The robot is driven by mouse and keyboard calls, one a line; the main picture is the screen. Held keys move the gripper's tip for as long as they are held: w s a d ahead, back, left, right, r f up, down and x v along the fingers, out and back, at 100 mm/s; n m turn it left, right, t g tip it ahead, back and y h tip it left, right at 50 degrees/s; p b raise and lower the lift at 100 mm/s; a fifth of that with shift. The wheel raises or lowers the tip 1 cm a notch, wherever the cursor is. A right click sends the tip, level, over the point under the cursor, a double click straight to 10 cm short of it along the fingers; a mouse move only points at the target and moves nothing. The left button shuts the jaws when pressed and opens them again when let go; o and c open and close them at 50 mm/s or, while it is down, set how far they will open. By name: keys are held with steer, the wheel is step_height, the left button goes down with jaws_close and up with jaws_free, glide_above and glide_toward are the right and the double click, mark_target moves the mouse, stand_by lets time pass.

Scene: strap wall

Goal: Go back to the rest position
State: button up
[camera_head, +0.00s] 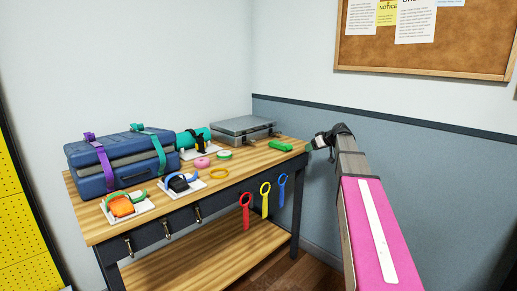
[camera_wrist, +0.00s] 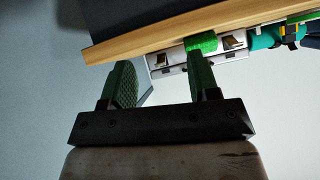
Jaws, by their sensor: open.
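My gripper (camera_head: 311,146) is at the right end of the wooden workbench (camera_head: 222,182), just off its edge in the head view. In the wrist view my gripper (camera_wrist: 161,68) has its two green fingers spread well apart, with nothing held between them. A small green block (camera_head: 280,146) lies on the bench top near that right end. In the wrist view the green block (camera_wrist: 201,43) shows beyond the tip of the right-hand finger. The gap between block and finger is hard to judge. No marker for a rest position shows.
A blue case (camera_head: 118,163) with purple and teal straps, a teal roll (camera_head: 193,138), a grey case (camera_head: 243,129) and strap pieces on white plates crowd the bench. Red (camera_head: 245,211), yellow (camera_head: 265,198) and blue (camera_head: 282,190) loops hang at its front. A wall stands behind my arm.

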steer(key=s+a+f+m+g+h, duration=0.2)
steer(key=s+a+f, duration=0.1)
steer(key=s+f, duration=0.65)
steer(key=s+a+f+m+g+h, duration=0.2)
steer(key=s+a+f, duration=0.2)
steer(key=s+f, duration=0.6)
steer(key=s+f+m+g+h, duration=0.1)
steer(key=s+f, duration=0.5)
steer(key=s, duration=0.3)
steer(key=s+f+m+g+h, duration=0.2)
steer(key=s+f, duration=0.4)
steer(key=s, duration=0.3)
steer(key=shift+a+h, duration=0.3)
steer(key=shift+a, duration=0.05)
